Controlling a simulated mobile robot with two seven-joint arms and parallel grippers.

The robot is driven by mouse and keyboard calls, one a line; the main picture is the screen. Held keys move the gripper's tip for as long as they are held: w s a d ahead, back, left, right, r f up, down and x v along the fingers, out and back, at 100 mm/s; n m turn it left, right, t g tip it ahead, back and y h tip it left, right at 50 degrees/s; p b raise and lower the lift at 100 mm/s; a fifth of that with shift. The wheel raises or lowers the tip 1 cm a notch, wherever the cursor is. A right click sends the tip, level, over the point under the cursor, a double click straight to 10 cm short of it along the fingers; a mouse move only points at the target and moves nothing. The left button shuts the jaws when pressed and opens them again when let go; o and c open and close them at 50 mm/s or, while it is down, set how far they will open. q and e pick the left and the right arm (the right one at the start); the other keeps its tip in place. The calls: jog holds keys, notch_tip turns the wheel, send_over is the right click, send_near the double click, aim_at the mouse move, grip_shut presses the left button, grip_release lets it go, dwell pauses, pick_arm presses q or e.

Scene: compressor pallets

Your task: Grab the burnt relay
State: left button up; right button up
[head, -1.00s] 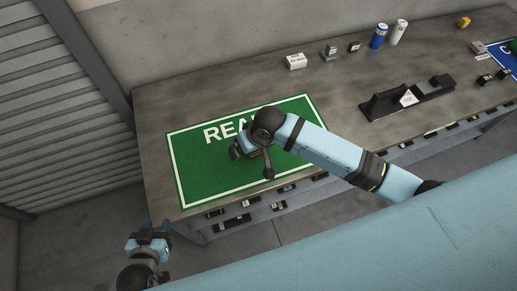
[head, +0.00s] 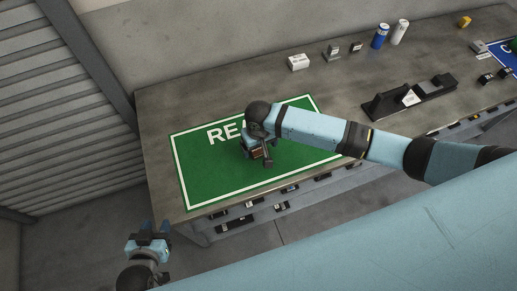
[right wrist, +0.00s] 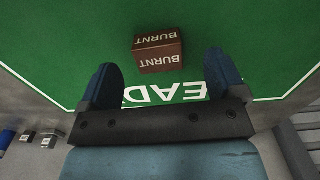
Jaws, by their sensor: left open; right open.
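The burnt relay (right wrist: 158,54) is a small brown block with white BURNT lettering on two faces. It sits on the green mat (right wrist: 70,50) in the right wrist view; in the head view only a brownish patch (head: 256,153) shows by my right gripper (head: 252,146). In the right wrist view my right gripper (right wrist: 160,78) is open, its blue fingers to either side below the relay, with nothing between them. My left gripper (head: 155,229) is open and empty, off the front left of the workbench.
The workbench (head: 215,100) carries a white box (head: 298,62), a blue can (head: 379,36), a white can (head: 398,32) and a black fixture (head: 380,103) at the right. Much of the green mat is clear. A shuttered wall (head: 60,110) stands at the left.

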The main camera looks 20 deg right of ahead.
aim_at(260, 150)
jog(key=f, duration=0.5)
jog(key=shift+w+d+p, duration=0.15)
jog(key=shift+w+p, duration=0.1)
jog(key=shift+p, duration=0.05)
jog(key=c, duration=1)
jog(key=shift+r, duration=0.1)
